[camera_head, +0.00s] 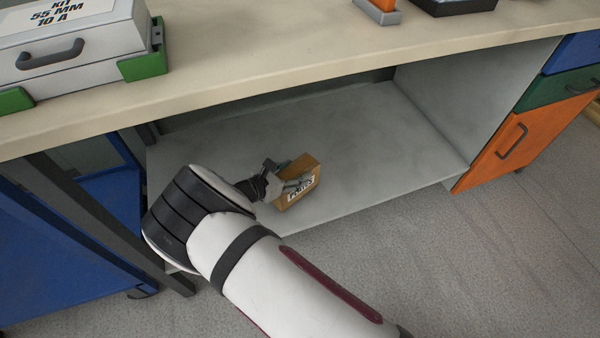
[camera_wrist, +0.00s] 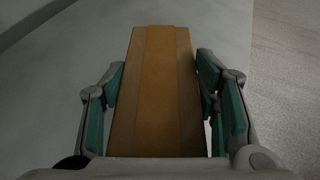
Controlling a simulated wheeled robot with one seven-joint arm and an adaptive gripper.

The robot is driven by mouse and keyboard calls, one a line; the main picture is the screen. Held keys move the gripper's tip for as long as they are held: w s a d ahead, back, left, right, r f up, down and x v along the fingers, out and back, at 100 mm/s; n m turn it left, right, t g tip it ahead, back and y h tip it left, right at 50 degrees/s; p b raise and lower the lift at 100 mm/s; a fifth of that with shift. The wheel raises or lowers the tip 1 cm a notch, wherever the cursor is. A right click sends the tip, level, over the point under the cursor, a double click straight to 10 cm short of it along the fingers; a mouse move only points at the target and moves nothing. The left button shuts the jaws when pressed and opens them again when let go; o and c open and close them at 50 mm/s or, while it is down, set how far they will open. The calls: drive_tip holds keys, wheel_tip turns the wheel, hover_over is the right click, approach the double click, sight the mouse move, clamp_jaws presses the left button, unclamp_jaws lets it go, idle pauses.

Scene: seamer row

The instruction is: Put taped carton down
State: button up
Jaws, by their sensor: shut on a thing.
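The taped carton (camera_head: 300,181) is a small brown box with a white label bearing dark print on one side. In the wrist view the carton (camera_wrist: 156,90) shows a lengthwise tape strip and stands between the green finger pads. My gripper (camera_head: 284,178) is shut on it, near the front of the grey lower shelf (camera_head: 370,150) under the workbench. My gripper (camera_wrist: 160,95) also shows in the wrist view, one finger on each side. I cannot tell whether the carton's underside touches the shelf.
The bench top (camera_head: 300,45) overhangs the shelf. An orange cabinet door (camera_head: 515,145) is at right, and a dark leg (camera_head: 95,205) and blue cabinet (camera_head: 50,255) are at left. A labelled case (camera_head: 75,45) sits on the bench. The shelf right of the carton is clear.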

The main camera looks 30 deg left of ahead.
drive_tip(key=shift+a+f, duration=0.1)
drive_tip(key=shift+f, duration=0.65)
drive_tip(key=shift+f+b, duration=0.2)
drive_tip(key=shift+b, duration=0.2)
drive_tip(key=o, duration=1.6)
drive_tip(key=shift+r, duration=0.1)
drive_tip(key=shift+s+r+p, duration=0.2)
drive_tip(key=shift+s+p, duration=0.05)
drive_tip(key=shift+p, duration=0.1)
drive_tip(key=p+v, duration=0.3)
drive_tip(key=v, duration=0.8)
drive_tip(key=shift+s+a+r, duration=0.1)
drive_tip(key=shift+s, duration=0.1)
